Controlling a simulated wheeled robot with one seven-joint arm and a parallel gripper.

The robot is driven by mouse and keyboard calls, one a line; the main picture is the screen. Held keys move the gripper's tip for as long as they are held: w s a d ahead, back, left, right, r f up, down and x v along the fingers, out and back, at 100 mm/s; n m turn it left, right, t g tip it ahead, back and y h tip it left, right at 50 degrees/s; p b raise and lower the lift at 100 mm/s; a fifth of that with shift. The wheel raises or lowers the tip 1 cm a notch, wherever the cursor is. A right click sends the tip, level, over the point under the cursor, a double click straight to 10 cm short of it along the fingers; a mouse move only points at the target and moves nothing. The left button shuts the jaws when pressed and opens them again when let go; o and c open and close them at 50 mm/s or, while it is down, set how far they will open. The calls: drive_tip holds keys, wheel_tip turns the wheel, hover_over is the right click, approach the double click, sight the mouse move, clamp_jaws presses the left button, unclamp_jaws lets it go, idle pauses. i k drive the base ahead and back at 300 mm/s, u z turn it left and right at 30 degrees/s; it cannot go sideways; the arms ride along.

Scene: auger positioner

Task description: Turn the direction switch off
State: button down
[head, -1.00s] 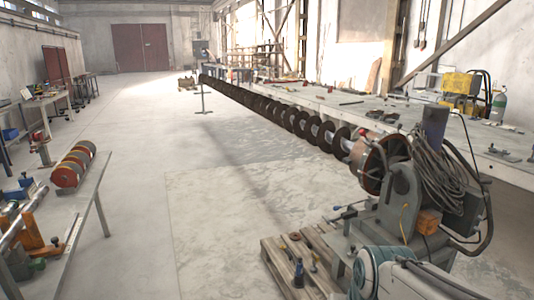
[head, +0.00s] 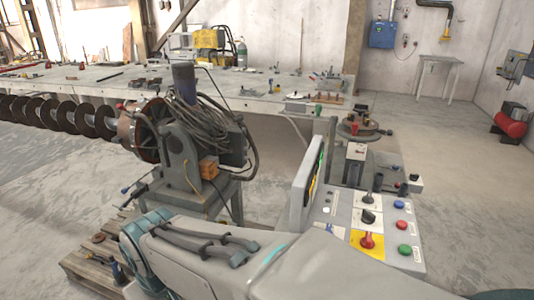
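A grey control panel (head: 345,212) stands at the right of centre in the head view. It carries black knobs, one of them a rotary switch (head: 368,217), and a red knob on a yellow plate (head: 367,242). Blue, red and green buttons line its right side. I cannot tell which knob is the direction switch, nor read its position. My arm crosses the bottom foreground, in front of the panel's lower edge. My gripper is not in view.
The auger positioner (head: 185,155) with cables and a motor stands left of the panel, holding the long auger (head: 60,112). A wooden pallet (head: 90,262) lies below. A long workbench (head: 230,98) runs behind. Open floor (head: 455,180) lies to the right.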

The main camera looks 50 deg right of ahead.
sight(368, 218)
drive_tip(key=u, duration=1.6)
drive_tip(key=k, duration=2.25)
drive_tip(key=z, duration=1.85)
